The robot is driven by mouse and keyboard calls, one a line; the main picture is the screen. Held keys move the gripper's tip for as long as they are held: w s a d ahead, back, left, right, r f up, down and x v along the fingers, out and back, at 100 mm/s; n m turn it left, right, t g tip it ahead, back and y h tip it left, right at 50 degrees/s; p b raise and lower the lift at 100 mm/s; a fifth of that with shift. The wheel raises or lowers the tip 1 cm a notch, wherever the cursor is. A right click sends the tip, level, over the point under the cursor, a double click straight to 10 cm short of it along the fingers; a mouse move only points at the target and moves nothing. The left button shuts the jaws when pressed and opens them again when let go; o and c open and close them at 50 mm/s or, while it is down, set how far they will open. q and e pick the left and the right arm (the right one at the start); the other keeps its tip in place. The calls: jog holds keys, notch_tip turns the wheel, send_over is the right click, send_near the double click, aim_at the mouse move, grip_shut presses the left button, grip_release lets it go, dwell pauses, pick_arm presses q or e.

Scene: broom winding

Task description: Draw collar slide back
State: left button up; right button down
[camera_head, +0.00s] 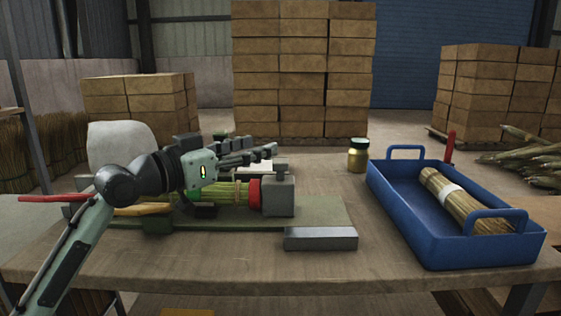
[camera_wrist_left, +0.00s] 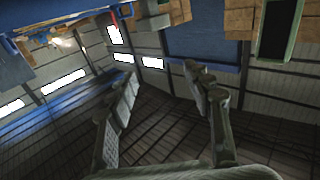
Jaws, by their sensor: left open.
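My left gripper (camera_head: 262,156) is in the head view, above the bench fixture and pointing right. In the left wrist view its two fingers (camera_wrist_left: 162,78) are spread wide with nothing between them. A red collar (camera_head: 254,195) is around the bundle's right end, against a grey block (camera_head: 279,197). I cannot tell which of these parts is the collar slide. The gripper and wrist hide the fixture's back and left parts. My right gripper is not in view.
A grey bar (camera_head: 320,239) lies at the bench's front. A blue tray (camera_head: 399,222) at right holds a tied straw bundle (camera_head: 463,203). A red handle (camera_head: 55,198) sticks out left. Bare bench lies between fixture and tray.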

aim_at(275, 163)
pick_arm(q)
jog(key=w+d+f, duration=0.4)
jog(key=w, duration=0.1)
jog(key=shift+d+f, duration=0.3)
jog(key=shift+f, duration=0.05)
jog(key=shift+w+d, duration=0.25)
jog(key=shift+d, duration=0.1)
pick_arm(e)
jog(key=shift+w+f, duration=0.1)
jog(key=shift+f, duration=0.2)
pick_arm(q)
jog(key=c, duration=1.2)
grip_shut()
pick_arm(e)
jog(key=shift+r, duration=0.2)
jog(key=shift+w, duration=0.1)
